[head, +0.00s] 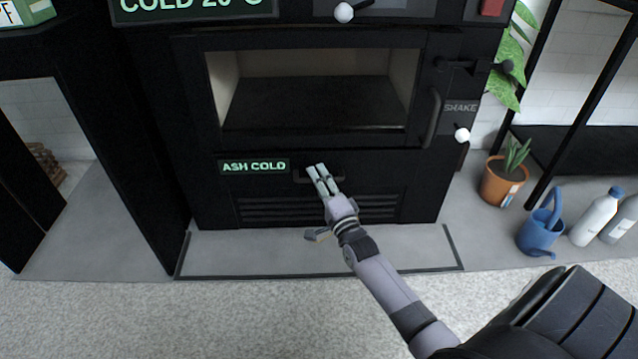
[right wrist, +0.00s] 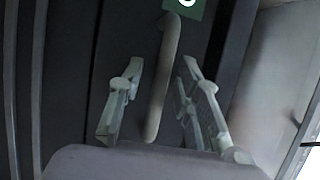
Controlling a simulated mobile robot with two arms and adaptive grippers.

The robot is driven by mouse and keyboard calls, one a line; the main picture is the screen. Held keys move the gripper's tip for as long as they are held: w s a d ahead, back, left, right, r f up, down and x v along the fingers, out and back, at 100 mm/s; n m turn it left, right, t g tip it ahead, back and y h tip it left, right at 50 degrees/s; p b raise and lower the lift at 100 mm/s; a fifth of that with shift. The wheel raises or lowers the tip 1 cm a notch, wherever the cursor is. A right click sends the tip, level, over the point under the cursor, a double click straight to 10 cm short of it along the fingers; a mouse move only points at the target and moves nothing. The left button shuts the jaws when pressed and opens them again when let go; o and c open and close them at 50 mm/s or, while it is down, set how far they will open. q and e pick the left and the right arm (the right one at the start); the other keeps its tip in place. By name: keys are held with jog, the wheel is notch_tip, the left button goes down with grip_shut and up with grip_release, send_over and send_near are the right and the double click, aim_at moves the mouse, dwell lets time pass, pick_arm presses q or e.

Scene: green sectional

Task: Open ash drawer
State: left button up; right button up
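The ash drawer (head: 215,182) is a black front low on the black stove, under the firebox window, with a green-lit "ASH COLD" sign (head: 254,167). It looks flush with the stove. Its dark bar handle (head: 301,180) is partly hidden behind my right gripper (head: 316,169). In the right wrist view the handle (right wrist: 163,85) runs between the two fingers of that gripper (right wrist: 160,72). The fingers stand apart, with a clear gap on the left and a smaller one on the right. My left gripper is not in view.
The firebox window (head: 315,90) is above, with a door handle (head: 431,118) and a "SHAKE" lever knob (head: 462,134) at its right. A low grey hearth slab (head: 300,258) lies in front. A potted plant (head: 503,181), blue watering can (head: 541,232) and white bottles (head: 595,217) stand right.

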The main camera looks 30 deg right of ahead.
jog(key=shift+c, duration=0.5)
grip_shut()
dwell(0.4)
